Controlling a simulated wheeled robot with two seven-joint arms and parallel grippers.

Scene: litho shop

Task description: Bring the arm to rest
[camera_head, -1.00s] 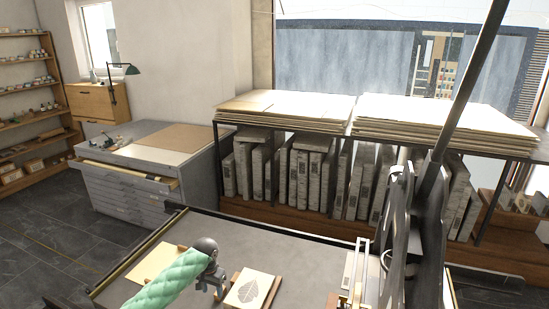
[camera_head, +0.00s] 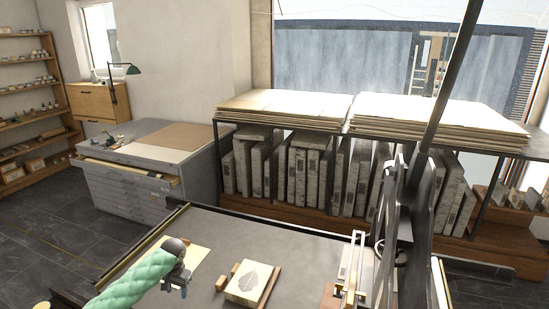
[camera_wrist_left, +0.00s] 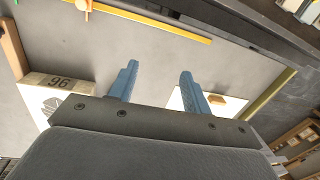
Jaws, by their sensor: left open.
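My left arm comes in from the lower left in the head view with a green padded sleeve. Its gripper (camera_head: 180,287) is over the grey press bed (camera_head: 225,232), partly hidden by the dark wrist. In the left wrist view the two blue fingers (camera_wrist_left: 157,84) are apart with nothing between them. The leaf-print block (camera_head: 252,281) lies to the right of the gripper, apart from it. My right gripper is not in view.
A pale sheet (camera_head: 190,254) lies on the bed beside the left gripper. A tall dark press frame (camera_head: 400,215) stands at the right. A grey flat-file cabinet (camera_head: 140,190) stands behind at left. The bed's back middle is clear.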

